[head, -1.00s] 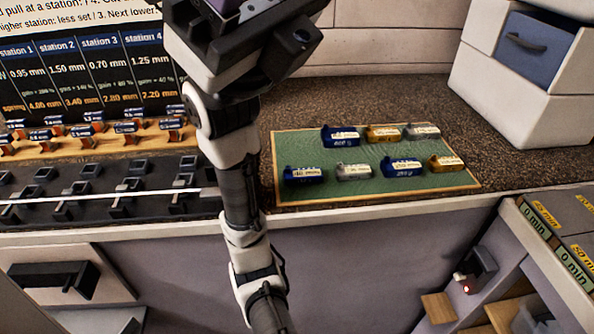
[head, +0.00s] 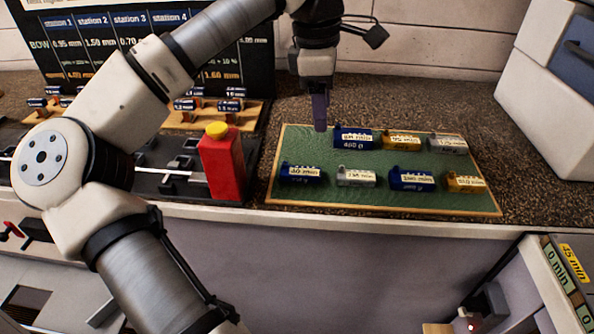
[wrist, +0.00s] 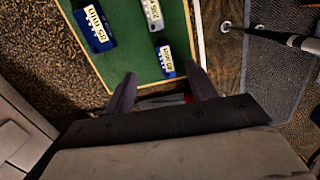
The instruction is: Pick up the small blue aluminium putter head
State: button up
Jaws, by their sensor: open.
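A green mat (head: 315,150) with a wooden rim holds putter heads in two rows. The small blue putter head (head: 301,173) sits at the left end of the front row; it also shows in the wrist view (wrist: 166,62) near the mat's edge, with a white label. A larger blue head (head: 353,138) stands at the left of the back row, and another blue head (head: 411,181) is in the front row. My gripper (head: 320,126) is open and empty, above the mat's back left part. In the wrist view its fingers (wrist: 160,88) are apart, with the small head beyond them.
A silver head (head: 356,177) stands right of the small blue one. Station fixtures (head: 180,165) lie further left. A white cabinet (head: 550,95) is at the right. Counter behind the mat is clear.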

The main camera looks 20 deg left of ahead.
jog(key=a+y, duration=0.1)
jog(key=a, duration=0.2)
send_over(301, 170)
jog(key=shift+n+g, duration=0.3)
jog(key=shift+n, duration=0.1)
notch_tip(301, 170, down, 8)
jog(key=shift+r+p, duration=0.1)
jog(key=shift+p, duration=0.3)
jog(key=shift+f+p, duration=0.9)
jog(key=shift+f, duration=2.3)
jog(key=c, duration=1.2)
jog(key=shift+o, duration=0.2)
jog(key=shift+r, duration=0.1)
